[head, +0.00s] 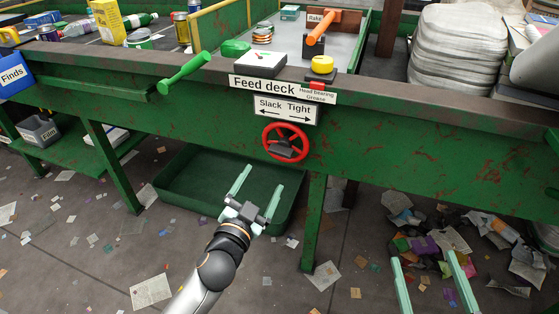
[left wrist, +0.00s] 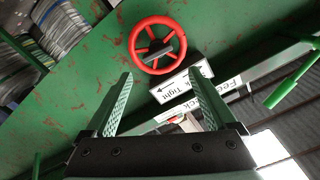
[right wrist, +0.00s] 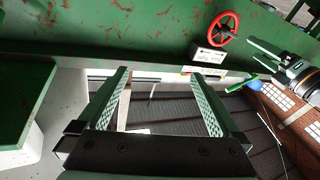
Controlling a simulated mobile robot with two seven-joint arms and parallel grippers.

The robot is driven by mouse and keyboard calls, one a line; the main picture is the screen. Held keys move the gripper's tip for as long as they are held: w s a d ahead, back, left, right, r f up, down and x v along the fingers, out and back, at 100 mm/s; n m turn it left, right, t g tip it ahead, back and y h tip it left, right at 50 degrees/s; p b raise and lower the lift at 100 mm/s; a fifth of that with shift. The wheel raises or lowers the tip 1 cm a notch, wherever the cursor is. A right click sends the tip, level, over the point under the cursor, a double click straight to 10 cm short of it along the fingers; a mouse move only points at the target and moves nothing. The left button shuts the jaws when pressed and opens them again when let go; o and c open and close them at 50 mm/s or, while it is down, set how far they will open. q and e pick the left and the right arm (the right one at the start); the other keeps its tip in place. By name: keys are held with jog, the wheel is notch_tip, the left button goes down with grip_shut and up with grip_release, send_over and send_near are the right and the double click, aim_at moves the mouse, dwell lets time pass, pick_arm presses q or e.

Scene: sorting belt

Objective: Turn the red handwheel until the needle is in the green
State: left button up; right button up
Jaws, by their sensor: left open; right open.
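The red handwheel (head: 286,125) is mounted on the front of the green belt frame, below the "Slack Tight" sign (head: 285,110). It also shows in the left wrist view (left wrist: 135,39) and the right wrist view (right wrist: 236,25). A white-faced box (head: 264,59), seemingly the gauge, sits on the deck above; its needle and any green band are too small to read. My left gripper (head: 258,182) is open and empty, below and left of the wheel, apart from it. My right gripper (head: 427,260) is open and empty at the lower right, far from the wheel.
A green lever (head: 184,73) juts out left of the signs. A yellow knob (head: 322,64) and an orange handle (head: 318,28) stand on the deck. A green bin (head: 180,188) lies under the frame, and a frame leg (head: 313,220) stands below the wheel. Scraps litter the floor.

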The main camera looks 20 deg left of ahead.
aim_at(279, 155)
pick_arm(q)
jog(key=w+n, duration=0.1)
jog(key=w, duration=0.2)
jog(key=w+n+b, duration=0.1)
jog(key=w, duration=0.3)
jog(key=w+n+b, duration=0.1)
jog(key=w+n, duration=0.1)
jog(key=w, duration=0.2)
jog(key=shift+d, duration=0.35)
jog(key=shift+w+b, duration=0.35)
jog(key=shift+w, duration=0.55)
pick_arm(e)
jog(key=s+r+n+t+y, duration=0.2)
jog(key=s+r+n+y, duration=0.1)
jog(key=r, duration=0.4)
jog(key=s+a+r+n+t+y, duration=0.1)
jog(key=s+r+n+y, duration=0.3)
jog(key=r+y, duration=0.2)
jog(key=shift+s+a+r+n+t, duration=0.15)
jog(key=shift+a+r+n+t, duration=0.2)
jog(key=shift+r, duration=0.7)
pick_arm(q)
jog(key=shift+c, duration=0.2)
jog(key=c, duration=1)
